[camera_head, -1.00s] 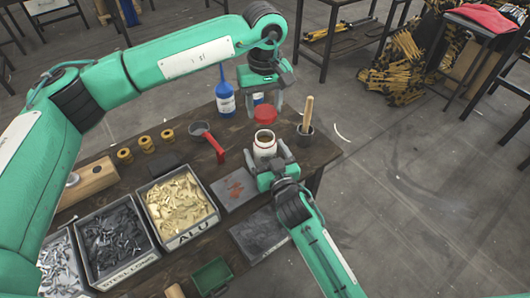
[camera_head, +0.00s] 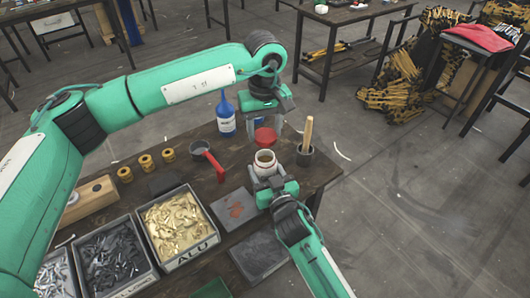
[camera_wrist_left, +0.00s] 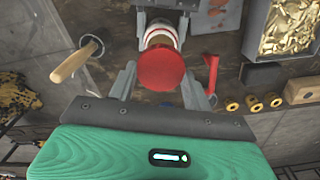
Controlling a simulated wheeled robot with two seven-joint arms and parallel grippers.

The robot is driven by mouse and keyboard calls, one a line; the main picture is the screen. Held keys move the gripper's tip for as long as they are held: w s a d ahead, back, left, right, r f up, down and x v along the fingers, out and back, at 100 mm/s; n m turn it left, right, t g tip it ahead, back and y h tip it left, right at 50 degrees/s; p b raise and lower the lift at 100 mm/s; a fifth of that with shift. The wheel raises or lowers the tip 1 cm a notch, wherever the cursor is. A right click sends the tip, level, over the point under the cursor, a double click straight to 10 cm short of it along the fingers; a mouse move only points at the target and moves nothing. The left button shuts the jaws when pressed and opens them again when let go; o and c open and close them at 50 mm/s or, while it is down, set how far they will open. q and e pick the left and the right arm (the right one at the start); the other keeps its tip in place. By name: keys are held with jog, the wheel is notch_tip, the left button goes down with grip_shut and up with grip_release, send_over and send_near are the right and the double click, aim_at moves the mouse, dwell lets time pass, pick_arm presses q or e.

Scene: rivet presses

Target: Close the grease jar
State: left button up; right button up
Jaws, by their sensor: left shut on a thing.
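The open grease jar (camera_head: 265,163) is white, with brown grease showing in its mouth, near the table's right end. My right gripper (camera_head: 270,178) comes from the front and is closed around the jar's body. My left gripper (camera_head: 267,122) points down and is shut on the red lid (camera_head: 265,136). The lid appears just behind and above the jar mouth, apart from it in the head view. In the left wrist view the lid (camera_wrist_left: 162,70) covers part of the jar (camera_wrist_left: 161,36); the exact gap between them is hard to tell.
A mortar (camera_head: 305,155) with a wooden pestle stands close right of the jar. A bin of golden rivets (camera_head: 180,226) and dark plates occupy the front.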

aim_at(267, 161)
pick_arm(q)
jog(key=shift+f, duration=2)
jog(key=shift+f, duration=0.85)
jog(key=shift+f, duration=0.6)
jog(key=m, duration=0.6)
jog(key=shift+d, duration=0.1)
jog(key=m, duration=0.7)
jog(key=shift+s+d, duration=0.1)
jog(key=shift+d, duration=0.05)
jog(key=o, duration=0.9)
